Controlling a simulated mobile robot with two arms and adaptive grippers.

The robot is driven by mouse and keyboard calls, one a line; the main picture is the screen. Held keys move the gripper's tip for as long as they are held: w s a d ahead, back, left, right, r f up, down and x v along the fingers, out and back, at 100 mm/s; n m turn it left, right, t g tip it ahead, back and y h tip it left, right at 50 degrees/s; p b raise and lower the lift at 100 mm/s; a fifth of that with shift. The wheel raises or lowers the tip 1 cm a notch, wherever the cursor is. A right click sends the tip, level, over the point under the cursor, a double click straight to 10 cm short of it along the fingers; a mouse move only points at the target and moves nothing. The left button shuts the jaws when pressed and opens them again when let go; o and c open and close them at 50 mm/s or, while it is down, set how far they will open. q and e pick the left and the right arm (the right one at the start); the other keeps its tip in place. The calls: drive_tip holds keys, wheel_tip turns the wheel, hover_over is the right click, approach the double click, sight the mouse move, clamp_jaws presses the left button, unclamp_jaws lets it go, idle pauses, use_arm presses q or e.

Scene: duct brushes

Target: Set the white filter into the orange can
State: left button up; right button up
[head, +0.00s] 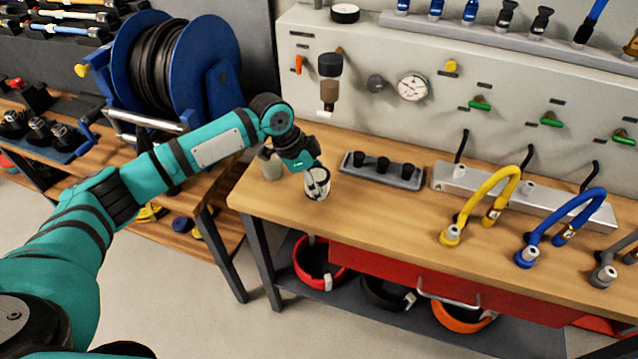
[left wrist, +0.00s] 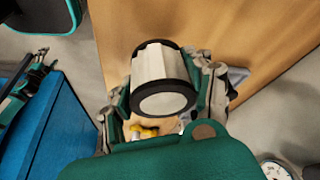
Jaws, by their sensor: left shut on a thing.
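The white filter (head: 318,184), a short pleated cylinder with black end rings, is in my left gripper (head: 316,178) over the left end of the wooden bench. In the left wrist view the filter (left wrist: 163,78) sits between the two fingers of the gripper (left wrist: 168,90), which are shut on its sides. I cannot tell whether its lower end touches the bench. An orange round, open-topped thing (head: 462,320) is on the shelf under the bench, partly hidden by the drawer; I cannot tell whether it is the orange can. My right gripper is not in view.
A pale jar (head: 270,166) stands just left of the filter. A grey rack with black knobs (head: 383,170) lies to its right. Yellow (head: 482,200) and blue (head: 560,225) hoses stand farther right. A grey panel (head: 350,125) rises behind. The bench's front left is clear.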

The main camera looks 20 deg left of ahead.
use_arm(q)
drive_tip(key=s+r+b, duration=0.2)
drive_tip(key=s, duration=1.2)
wheel_tip(320, 180, up, 7)
drive_tip(key=w+a+n+t+y, duration=0.1)
drive_tip(key=n+y, duration=0.3)
drive_tip(key=n, duration=0.9)
drive_tip(key=shift+w+a+t, duration=0.4)
drive_tip(key=shift+w+t, duration=0.25)
drive_tip(key=shift+t, duration=0.15)
drive_tip(key=s+d+f+m+h+p, duration=0.1)
drive_tip(key=d+f+m+h+p, duration=0.2)
drive_tip(key=f, duration=0.4)
drive_tip(key=shift+m+y, duration=0.5)
drive_tip(key=shift+y, duration=0.2)
drive_tip(key=w+a+p, duration=0.1)
drive_tip(key=w, duration=0.3)
drive_tip(key=w+a+f, duration=0.1)
drive_tip(key=w, duration=0.4)
drive_tip(key=w+a+f+p, duration=0.1)
drive_tip(key=w+a, duration=0.1)
drive_tip(key=w, duration=0.3)
drive_tip(key=shift+w+p, duration=0.1)
drive_tip(key=shift+p, duration=0.2)
wheel_tip(320, 180, down, 3)
drive_tip(key=shift+a+r+p, duration=0.1)
drive_tip(key=shift+p, duration=0.4)
drive_tip(key=shift+f, duration=0.3)
